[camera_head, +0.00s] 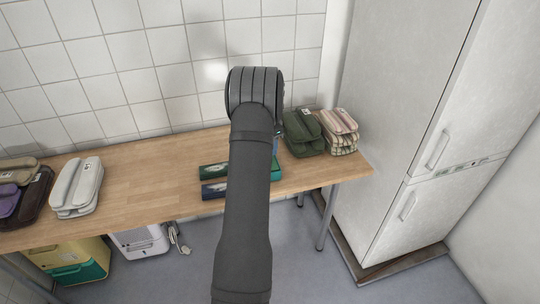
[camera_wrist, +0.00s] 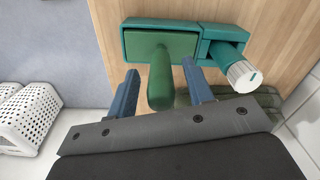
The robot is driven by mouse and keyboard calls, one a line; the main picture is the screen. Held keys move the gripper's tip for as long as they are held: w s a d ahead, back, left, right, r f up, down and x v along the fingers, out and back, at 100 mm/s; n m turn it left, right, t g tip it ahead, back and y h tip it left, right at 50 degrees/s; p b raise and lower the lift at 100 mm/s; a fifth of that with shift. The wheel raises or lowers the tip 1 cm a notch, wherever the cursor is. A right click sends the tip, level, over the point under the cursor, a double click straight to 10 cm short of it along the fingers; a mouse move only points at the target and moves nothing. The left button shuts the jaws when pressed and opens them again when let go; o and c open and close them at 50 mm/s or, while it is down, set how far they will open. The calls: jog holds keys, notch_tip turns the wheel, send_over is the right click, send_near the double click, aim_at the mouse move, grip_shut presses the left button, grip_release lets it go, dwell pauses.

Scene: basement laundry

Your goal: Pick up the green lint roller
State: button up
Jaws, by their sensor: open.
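In the wrist view, the green lint roller (camera_wrist: 172,48) shows as a green piece with a rounded handle sticking out toward me. The handle lies between the two blue-grey fingers of my gripper (camera_wrist: 160,70). The fingers are open, with a visible gap on the left side; I cannot tell whether the right finger touches it. In the head view my arm hides the gripper and most of what lies beneath it.
A teal piece with a white ribbed knob (camera_wrist: 242,76) adjoins the green one at right. On the wooden table (camera_head: 140,180) are green folded cloth (camera_head: 303,133), striped cloth (camera_head: 340,130) and white cloth (camera_head: 78,186). A tiled wall is behind; a white fridge (camera_head: 410,110) stands right.

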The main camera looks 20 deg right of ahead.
grip_shut()
jog(key=shift+r, duration=0.1)
jog(key=shift+r, duration=0.45)
jog(key=r, duration=0.3)
jog(key=shift+s+d+r, duration=0.15)
jog(key=shift+d+r, duration=0.05)
jog(key=shift+r, duration=0.05)
jog(key=s+d+r, duration=0.6)
jog(key=s+d, duration=0.1)
jog(key=s, duration=0.1)
jog(key=shift+s+r, duration=0.25)
jog(key=shift+s, duration=0.1)
